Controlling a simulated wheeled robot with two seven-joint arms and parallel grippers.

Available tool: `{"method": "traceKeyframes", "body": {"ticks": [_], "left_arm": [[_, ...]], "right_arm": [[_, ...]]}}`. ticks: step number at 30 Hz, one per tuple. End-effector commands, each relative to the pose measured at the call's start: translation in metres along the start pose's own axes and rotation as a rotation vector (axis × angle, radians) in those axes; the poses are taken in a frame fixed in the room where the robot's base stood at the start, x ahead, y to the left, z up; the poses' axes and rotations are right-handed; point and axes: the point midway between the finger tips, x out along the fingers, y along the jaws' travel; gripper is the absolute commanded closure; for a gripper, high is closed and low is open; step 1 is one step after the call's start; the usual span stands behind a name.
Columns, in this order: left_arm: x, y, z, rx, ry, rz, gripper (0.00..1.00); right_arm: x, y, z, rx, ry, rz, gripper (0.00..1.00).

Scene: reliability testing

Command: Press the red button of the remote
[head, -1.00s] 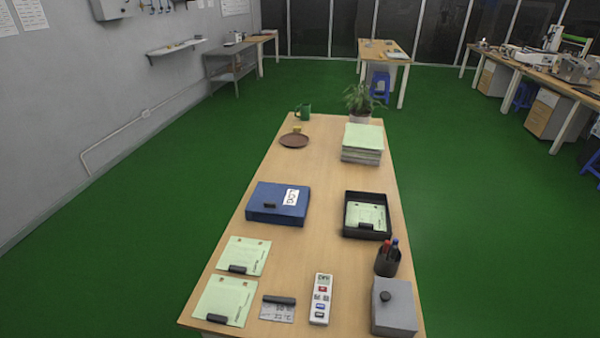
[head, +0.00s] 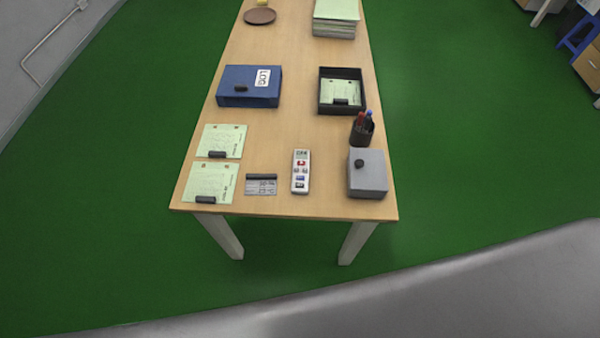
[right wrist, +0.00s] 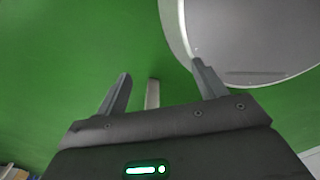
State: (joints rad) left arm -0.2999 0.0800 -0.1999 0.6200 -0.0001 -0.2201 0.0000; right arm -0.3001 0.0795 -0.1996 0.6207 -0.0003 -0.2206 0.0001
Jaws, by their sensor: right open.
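The white remote (head: 301,172) lies near the front edge of the table, between the grey card with a black clip and the grey box. Its red button (head: 301,163) is on its upper half, below the small display. My right gripper (right wrist: 162,75) shows in the right wrist view with its two fingers spread apart and nothing between them. Behind the fingers are green floor and a pale post. The remote is not in the right wrist view. Neither gripper shows in the head view.
The table (head: 290,125) also holds a grey box (head: 368,174), a pen cup (head: 362,130), a black tray (head: 321,107), a blue log box (head: 249,87), green note sheets (head: 211,183) and a grey card (head: 261,187). Green floor (head: 470,180) surrounds it.

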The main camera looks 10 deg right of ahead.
Motion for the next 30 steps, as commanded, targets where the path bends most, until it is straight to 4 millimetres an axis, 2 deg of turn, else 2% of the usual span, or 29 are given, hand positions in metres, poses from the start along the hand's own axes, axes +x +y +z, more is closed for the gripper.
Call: {"method": "traceKeyframes", "body": {"ticks": [2,16,30], "left_arm": [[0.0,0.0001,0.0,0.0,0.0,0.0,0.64],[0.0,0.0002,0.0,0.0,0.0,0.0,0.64],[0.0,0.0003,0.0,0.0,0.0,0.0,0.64]], "right_arm": [[0.0,-0.0001,0.0,0.0,0.0,0.0,0.39],[0.0,-0.0002,0.0001,0.0,0.0,0.0,1.0],[0.0,-0.0002,0.0003,-0.001,0.0,0.0,1.0]]}}
